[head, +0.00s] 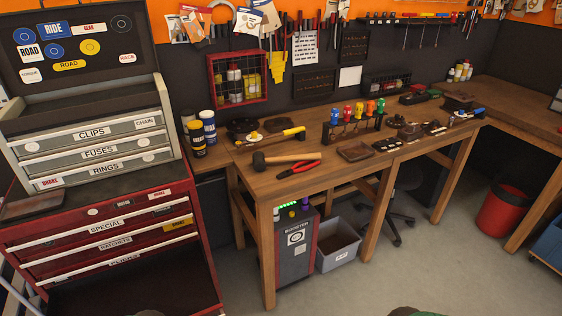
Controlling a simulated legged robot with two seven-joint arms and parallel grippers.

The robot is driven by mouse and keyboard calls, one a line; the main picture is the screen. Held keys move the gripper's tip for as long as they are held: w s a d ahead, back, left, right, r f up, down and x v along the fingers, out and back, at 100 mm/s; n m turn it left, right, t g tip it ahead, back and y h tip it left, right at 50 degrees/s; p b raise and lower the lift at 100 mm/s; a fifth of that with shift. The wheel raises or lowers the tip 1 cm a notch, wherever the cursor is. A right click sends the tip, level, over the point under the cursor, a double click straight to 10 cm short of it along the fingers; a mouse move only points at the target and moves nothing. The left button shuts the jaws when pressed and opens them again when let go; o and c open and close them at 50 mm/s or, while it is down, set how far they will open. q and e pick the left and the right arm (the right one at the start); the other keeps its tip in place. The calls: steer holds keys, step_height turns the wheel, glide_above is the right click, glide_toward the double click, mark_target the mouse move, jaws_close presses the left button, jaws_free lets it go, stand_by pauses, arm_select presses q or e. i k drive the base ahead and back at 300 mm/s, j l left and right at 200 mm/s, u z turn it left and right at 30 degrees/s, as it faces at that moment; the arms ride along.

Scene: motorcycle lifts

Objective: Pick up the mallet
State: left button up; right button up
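The mallet (290,158) lies on the wooden workbench (335,188) near its front left corner. Its dark head points left and its light wooden handle points right. A pair of red-handled pliers (299,168) lies just in front of the handle. A tool with a yellow handle (285,134) lies behind the mallet. Neither of my grippers shows in the head view.
A red tool cabinet (105,225) stands left of the bench, its lower drawer open. A brown tray (356,152) and a rack of coloured-handled tools (353,124) are right of the mallet. A grey bin (338,245) is under the bench. The floor in front is clear.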

mark_target(259, 162)
steer(key=i+l+u, duration=0.1)
steer(key=u, duration=1)
steer(key=l+u, duration=0.2)
steer(key=l, duration=0.25)
steer(key=l+u, duration=0.25)
steer(key=l, duration=0.25)
steer(key=k+l+u, duration=0.2)
steer(key=l, duration=0.25)
steer(key=l+u, duration=0.25)
steer(key=l, duration=0.2)
steer(key=k+l+u, duration=0.2)
steer(key=l, duration=0.25)
steer(key=k+l+u, duration=0.1)
steer(key=l+u, duration=0.15)
steer(key=l, duration=0.15)
